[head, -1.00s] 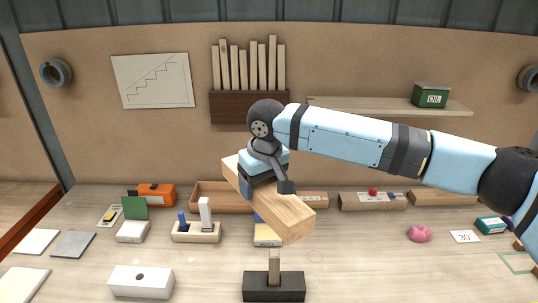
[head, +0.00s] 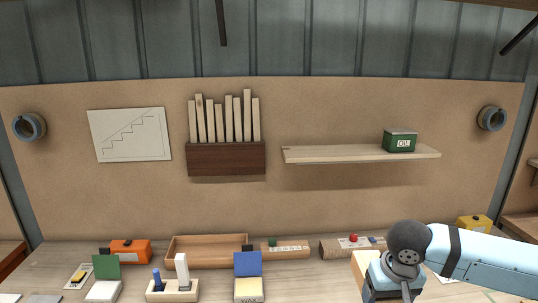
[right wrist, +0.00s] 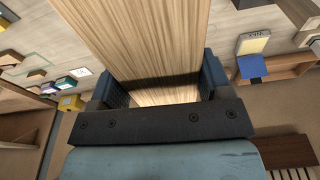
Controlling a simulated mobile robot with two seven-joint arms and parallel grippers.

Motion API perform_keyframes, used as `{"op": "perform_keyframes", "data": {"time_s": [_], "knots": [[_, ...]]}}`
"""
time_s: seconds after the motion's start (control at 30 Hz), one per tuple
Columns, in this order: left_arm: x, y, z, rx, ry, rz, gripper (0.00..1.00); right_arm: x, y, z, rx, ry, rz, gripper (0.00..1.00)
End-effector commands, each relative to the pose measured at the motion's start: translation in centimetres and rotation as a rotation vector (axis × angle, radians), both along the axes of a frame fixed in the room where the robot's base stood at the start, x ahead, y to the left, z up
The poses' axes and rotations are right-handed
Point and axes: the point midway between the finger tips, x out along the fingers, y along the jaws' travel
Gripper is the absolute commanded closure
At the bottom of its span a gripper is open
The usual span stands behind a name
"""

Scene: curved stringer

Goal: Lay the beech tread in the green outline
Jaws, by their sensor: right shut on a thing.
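The beech tread (right wrist: 160,40) is a pale wooden board with straight grain. My right gripper (right wrist: 160,90) is shut on it, with one dark finger against each side in the right wrist view. In the head view my right gripper (head: 392,287) is at the bottom edge, right of centre. Only a small piece of the tread (head: 362,270) shows there, left of the gripper; the rest is hidden or out of frame. A thin greenish outline (right wrist: 38,55) shows on the bench at the left of the right wrist view, apart from the tread. My left gripper is not in view.
A wooden tray (head: 207,262), an orange box (head: 130,251), a holder with pegs (head: 172,294) and a blue card on a block (head: 248,264) stand on the bench. A shelf with a green oil tin (head: 400,142) is on the back wall.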

Motion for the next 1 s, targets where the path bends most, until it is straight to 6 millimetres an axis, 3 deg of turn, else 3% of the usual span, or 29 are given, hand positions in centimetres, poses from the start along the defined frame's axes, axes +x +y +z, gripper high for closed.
{"op": "perform_keyframes", "data": {"time_s": [0.3, 0.43, 0.77, 1.0], "knots": [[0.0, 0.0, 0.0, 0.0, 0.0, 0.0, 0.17, -4.0, -0.2, -4.9, -0.001, 0.004, -0.004, 0.79], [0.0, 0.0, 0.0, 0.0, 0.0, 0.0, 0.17, -5.0, -0.1, -6.1, 0.0, 0.003, -0.003, 0.79], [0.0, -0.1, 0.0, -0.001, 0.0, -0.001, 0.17, -5.2, 0.2, -7.0, 0.006, -0.001, 0.003, 0.79], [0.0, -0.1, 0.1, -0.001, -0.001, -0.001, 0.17, -5.7, 1.4, -11.5, 0.029, -0.014, 0.031, 0.79]]}}
